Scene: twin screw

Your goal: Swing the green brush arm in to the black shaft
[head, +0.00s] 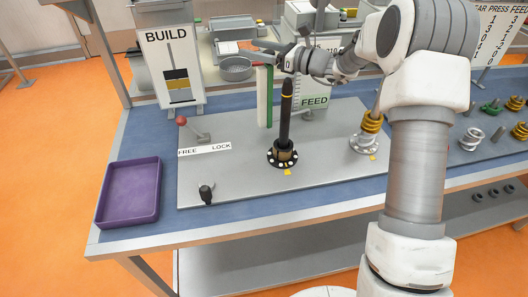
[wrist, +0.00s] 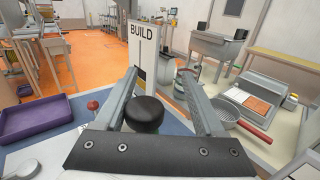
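The black shaft (head: 285,125) stands upright on the grey plate, in a round black base with a brass-coloured collar. A narrow upright green piece (head: 269,97), apparently the green brush arm, stands just behind and left of the shaft, beside a pale post. My gripper (head: 262,48) is above and behind the shaft's tip, pointing left. In the wrist view its two fingers (wrist: 165,95) are spread apart. A black round knob (wrist: 145,112) shows between them near the palm; I cannot tell what it belongs to or whether a finger touches it.
A purple tray (head: 130,193) lies at the left. A red-knobbed lever (head: 190,126) stands by the FREE/LOCK label (head: 205,150), with a small black knob (head: 206,194) in front. A brass coil on a pale base (head: 370,136) stands right. The BUILD sign (head: 170,65) is behind.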

